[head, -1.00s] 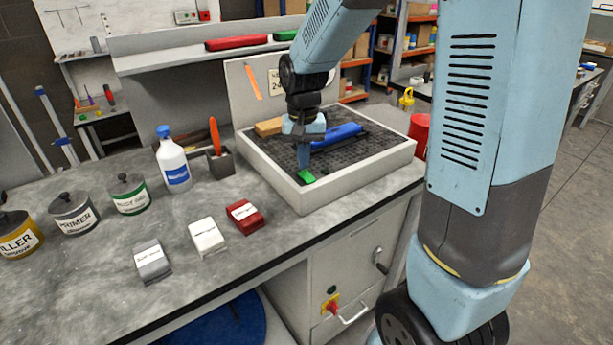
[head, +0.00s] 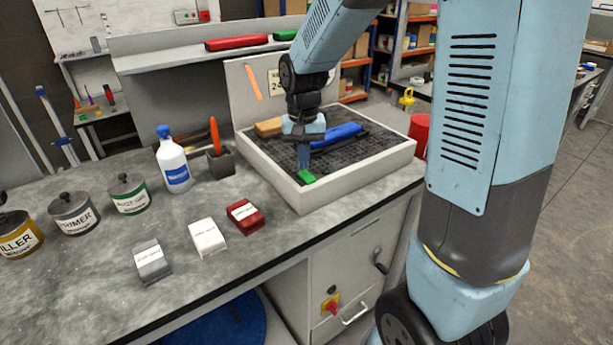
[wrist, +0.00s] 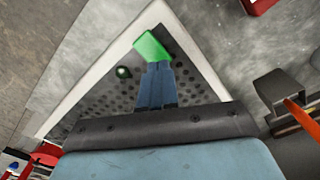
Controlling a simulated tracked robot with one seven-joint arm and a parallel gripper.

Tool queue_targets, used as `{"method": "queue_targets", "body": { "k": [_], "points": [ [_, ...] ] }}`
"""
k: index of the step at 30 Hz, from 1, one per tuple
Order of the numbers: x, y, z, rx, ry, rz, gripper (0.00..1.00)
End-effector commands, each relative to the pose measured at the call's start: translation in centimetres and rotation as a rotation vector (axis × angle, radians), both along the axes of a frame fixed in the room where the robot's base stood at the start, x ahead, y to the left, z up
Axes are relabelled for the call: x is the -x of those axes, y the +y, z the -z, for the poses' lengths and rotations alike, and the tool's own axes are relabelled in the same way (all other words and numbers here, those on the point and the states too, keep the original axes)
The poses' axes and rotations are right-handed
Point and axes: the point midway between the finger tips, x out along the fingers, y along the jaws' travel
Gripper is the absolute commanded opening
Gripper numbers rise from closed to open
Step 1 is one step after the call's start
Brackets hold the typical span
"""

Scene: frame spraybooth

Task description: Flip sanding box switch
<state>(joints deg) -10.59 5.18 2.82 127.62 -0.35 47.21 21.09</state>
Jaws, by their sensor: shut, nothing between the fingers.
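The sanding box (head: 357,181) is a pale tray with a dark perforated bed on the bench's right part. A green switch-like piece (head: 307,177) sits inside its near corner. In the wrist view this green piece (wrist: 152,46) lies by the pale walls, with a dark strip beside it. My gripper (head: 305,169) points down into the box with its blue fingers shut and empty. In the wrist view my gripper (wrist: 156,66) has its tips at the green piece; I cannot tell whether they touch. A small round green lamp or button (wrist: 124,72) shows beside the fingers.
A red knob (head: 332,307) is on the cabinet front.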

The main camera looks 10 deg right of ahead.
Motion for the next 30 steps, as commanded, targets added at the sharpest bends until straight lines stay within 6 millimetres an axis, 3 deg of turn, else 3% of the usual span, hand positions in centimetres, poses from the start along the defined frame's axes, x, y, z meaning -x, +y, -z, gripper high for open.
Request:
{"method": "queue_targets", "body": {
  "k": [30],
  "points": [
    [-0.01,0.00,0.93,0.000,0.000,0.000,0.00]
  ]
}}
